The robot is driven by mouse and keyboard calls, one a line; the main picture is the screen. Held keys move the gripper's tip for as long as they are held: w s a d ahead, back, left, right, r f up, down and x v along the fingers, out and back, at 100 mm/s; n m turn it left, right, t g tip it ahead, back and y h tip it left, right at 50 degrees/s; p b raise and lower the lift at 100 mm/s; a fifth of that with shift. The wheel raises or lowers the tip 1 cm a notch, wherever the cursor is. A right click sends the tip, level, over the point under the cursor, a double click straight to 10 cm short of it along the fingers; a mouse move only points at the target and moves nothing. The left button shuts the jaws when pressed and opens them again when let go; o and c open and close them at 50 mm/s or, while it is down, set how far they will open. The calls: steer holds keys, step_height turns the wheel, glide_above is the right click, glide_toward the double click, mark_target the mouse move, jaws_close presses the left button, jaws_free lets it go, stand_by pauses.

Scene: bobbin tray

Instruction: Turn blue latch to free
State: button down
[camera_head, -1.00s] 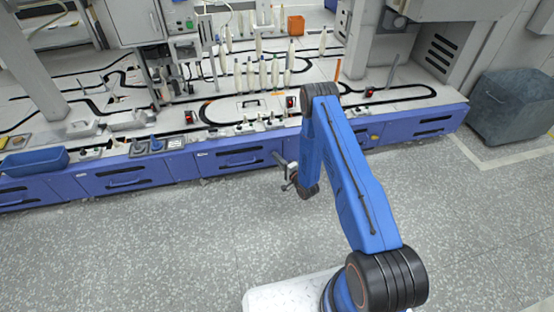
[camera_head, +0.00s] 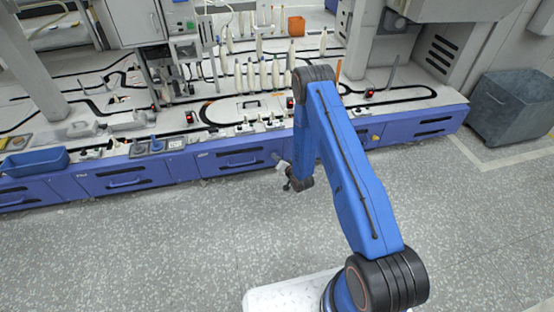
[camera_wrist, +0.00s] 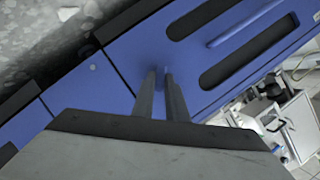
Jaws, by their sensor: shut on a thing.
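My gripper (camera_wrist: 163,72) reaches the blue front panel of the long bench in the wrist view. Its two grey fingers are nearly together, shut on a small blue latch (camera_wrist: 161,84), of which only a sliver shows between them. The rest of the latch is hidden by the fingers, and its blue blends with the panel, so its turn angle cannot be told. In the head view my gripper (camera_head: 276,157) is small and dark against the bench front, and the latch cannot be made out there.
The bench's blue front (camera_head: 225,160) carries drawers with handles. Bobbins (camera_head: 263,75) stand on the bench top above. A blue bin (camera_head: 35,161) is at the left end, and a grey bin (camera_head: 512,105) stands on the floor at right. The floor in front is clear.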

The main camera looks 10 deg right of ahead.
steer(key=shift+a+r+n+g+h, duration=0.1)
steer(key=shift+a+n+g+h, duration=0.1)
steer(key=shift+n+h, duration=1.05)
steer(key=shift+a+n+g+h, duration=0.2)
steer(key=shift+n+h, duration=0.55)
steer(key=shift+n, duration=0.9)
steer(key=c, duration=1.8)
jaws_free()
steer(key=shift+o, duration=0.2)
steer(key=shift+s, duration=0.1)
steer(key=v, duration=1.7)
